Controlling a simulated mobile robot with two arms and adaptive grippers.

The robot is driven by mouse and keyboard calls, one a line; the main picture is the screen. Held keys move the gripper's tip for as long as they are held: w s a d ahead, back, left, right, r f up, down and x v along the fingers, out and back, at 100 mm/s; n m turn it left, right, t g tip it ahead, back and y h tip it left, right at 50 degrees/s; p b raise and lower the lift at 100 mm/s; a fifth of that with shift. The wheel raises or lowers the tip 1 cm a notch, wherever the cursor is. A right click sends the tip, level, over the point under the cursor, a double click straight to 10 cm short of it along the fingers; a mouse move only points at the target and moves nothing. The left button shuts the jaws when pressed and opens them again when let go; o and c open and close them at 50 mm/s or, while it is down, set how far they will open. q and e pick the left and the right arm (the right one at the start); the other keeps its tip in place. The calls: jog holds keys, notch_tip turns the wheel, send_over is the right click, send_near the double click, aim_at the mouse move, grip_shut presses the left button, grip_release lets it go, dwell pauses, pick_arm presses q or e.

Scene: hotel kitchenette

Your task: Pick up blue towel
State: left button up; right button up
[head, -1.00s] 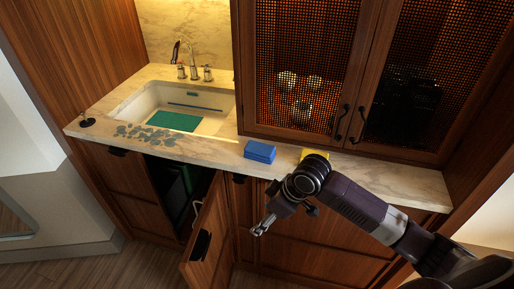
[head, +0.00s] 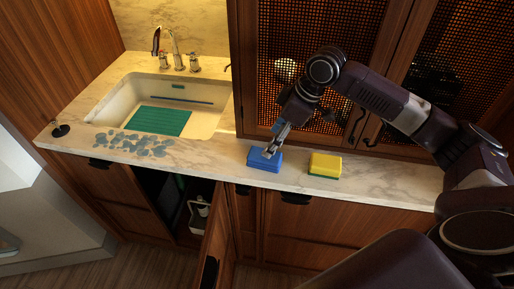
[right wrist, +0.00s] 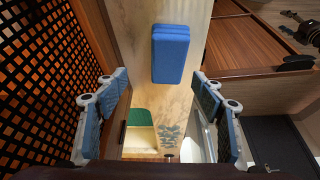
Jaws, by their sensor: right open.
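The blue towel (head: 264,161) lies folded in a flat block on the marble counter, to the right of the sink. My right gripper (head: 271,149) is open and points down at the towel, partly covering it in the head view. In the right wrist view the towel (right wrist: 170,54) lies ahead of the open fingertips (right wrist: 160,82), with nothing between the fingers. I cannot tell whether the fingers touch the towel. My left gripper is not in view.
A yellow and green sponge (head: 325,165) lies on the counter right of the towel. The sink (head: 207,118) is on the left, with a faucet (head: 178,52) behind it. Mesh-front cabinet doors (head: 300,90) stand close behind the towel. A lower cabinet door (head: 217,235) hangs open.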

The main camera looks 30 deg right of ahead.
aim_at(265, 159)
jog(key=shift+s+a+f, duration=0.2)
jog(key=shift+f, duration=0.15)
jog(key=shift+s+a+f+p, duration=0.15)
jog(key=shift+a+f+p, duration=0.2)
jog(key=shift+f, duration=0.2)
jog(key=shift+s+a+f+p, duration=0.15)
jog(key=shift+a+f+p, duration=0.05)
jog(key=shift+f+p, duration=0.3)
jog(key=x, duration=0.3)
jog(key=shift+w, duration=0.2)
jog(key=shift+f, duration=0.35)
jog(key=shift+f+p, duration=0.1)
jog(key=shift+p, duration=0.35)
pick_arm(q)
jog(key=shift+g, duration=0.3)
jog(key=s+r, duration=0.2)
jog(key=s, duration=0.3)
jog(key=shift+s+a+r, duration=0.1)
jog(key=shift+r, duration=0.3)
pick_arm(e)
jog(key=shift+f, duration=0.1)
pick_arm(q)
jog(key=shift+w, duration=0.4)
pick_arm(e)
jog(key=shift+c, duration=0.5)
